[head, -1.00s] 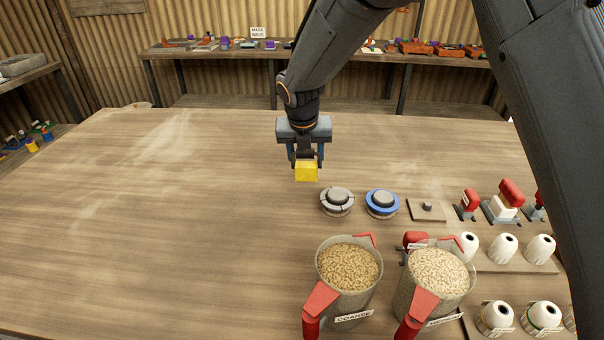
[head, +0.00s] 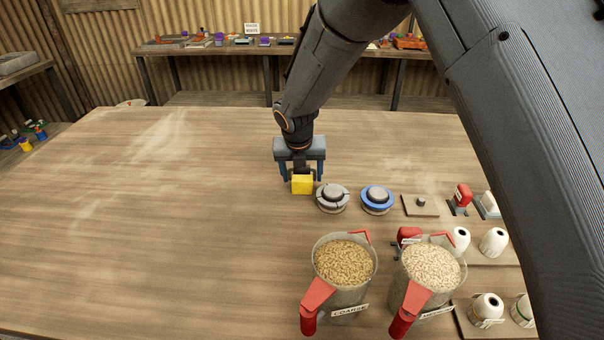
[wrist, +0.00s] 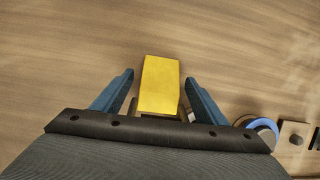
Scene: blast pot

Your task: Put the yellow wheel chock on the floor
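The yellow wheel chock (head: 302,185) is a small block at the middle of the wooden table, just left of a grey disc. It appears to rest on the tabletop, not on the floor. My gripper (head: 301,179) is above it, pointing down, with its blue fingers either side of the chock. In the wrist view the chock (wrist: 160,82) lies between the fingers of my gripper (wrist: 158,76), with narrow gaps on both sides. The fingers look open around it. The chock's underside is hidden.
The grey disc (head: 332,198) and a blue-rimmed disc (head: 377,207) stand close on the right. Two grain-filled jugs (head: 345,262) (head: 432,266) with red handles stand in front. The table's left half (head: 150,220) is clear. A back shelf (head: 215,50) holds small items.

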